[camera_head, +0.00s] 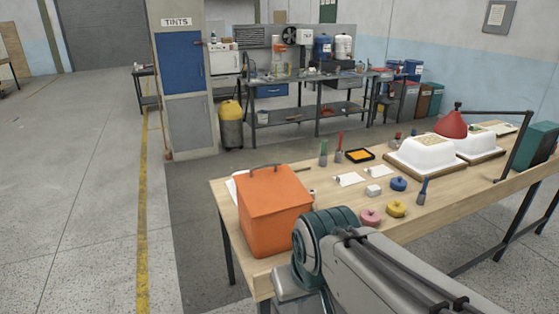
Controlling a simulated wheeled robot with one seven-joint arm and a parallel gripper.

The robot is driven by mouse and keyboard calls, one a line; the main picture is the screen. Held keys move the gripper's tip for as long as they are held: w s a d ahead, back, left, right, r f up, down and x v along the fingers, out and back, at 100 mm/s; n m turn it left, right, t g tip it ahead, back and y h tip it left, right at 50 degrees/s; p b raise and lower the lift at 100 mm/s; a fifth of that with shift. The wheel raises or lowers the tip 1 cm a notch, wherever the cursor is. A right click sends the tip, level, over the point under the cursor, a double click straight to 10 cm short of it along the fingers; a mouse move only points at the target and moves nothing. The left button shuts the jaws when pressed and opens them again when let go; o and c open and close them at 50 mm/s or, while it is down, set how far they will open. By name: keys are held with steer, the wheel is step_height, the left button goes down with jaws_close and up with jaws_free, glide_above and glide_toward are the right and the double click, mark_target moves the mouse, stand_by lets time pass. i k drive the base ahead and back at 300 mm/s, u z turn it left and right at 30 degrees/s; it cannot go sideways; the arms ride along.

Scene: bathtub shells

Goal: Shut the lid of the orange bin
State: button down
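The orange bin (272,222) stands upright on the near left end of the wooden table. An orange panel (272,190) shows across its top, with a dark curved handle (265,168) at the far edge. I cannot tell from this view whether the lid is fully down or partly raised. My arm reaches in from the lower right, and its teal joint shows just right of the bin's lower part. My gripper is not visible, so its state and its distance from the bin are hidden.
The wooden table (450,202) carries brushes, a black tray with yellow (360,154), a blue pot (398,184), pink and yellow pots (396,208), and white moulds (425,154) farther right. A dark metal arm stands at the right. Open floor (80,200) lies left.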

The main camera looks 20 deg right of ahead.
mark_target(277, 190)
steer(key=z, duration=0.2)
steer(key=i, duration=1)
steer(key=u, duration=0.05)
